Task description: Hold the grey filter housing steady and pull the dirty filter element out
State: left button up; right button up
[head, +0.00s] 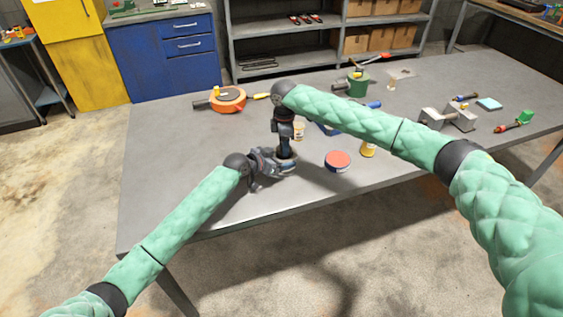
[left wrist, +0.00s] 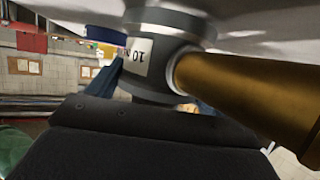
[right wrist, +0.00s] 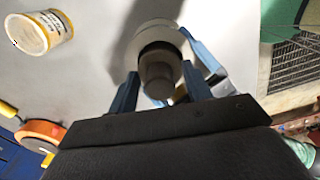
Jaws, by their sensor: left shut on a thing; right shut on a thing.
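The grey filter housing (left wrist: 165,55) fills the top of the left wrist view, with a printed label and a brass-coloured stub on its side. In the head view the housing (head: 287,164) stands near the table's front edge. My left gripper (head: 276,160) is shut around it from the side. My right gripper (head: 285,146) points down from above, directly over the housing. In the right wrist view its blue fingers are shut on the grey round top of the filter element (right wrist: 157,84), in line with the housing's round rim. How deep the element sits is hidden.
A red-topped tin (head: 337,160) and a yellow cup (head: 368,149) stand to the right. A yellow-and-white tub (head: 298,132) is just behind the grippers. An orange round thing (head: 228,98) and a green pot (head: 357,83) lie farther back. The table's left part is bare.

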pick_arm(q)
jog(key=shift+f, duration=0.1)
pick_arm(e)
jog(key=shift+r, duration=2.15)
dwell(0.3)
notch_tip(320, 180, up, 7)
jog(key=shift+r, duration=0.2)
dwell(1.2)
pick_arm(q)
jog(key=o, duration=1.7)
jog(key=shift+a, duration=0.1)
jog(key=v, duration=1.2)
jog(key=shift+w, duration=0.1)
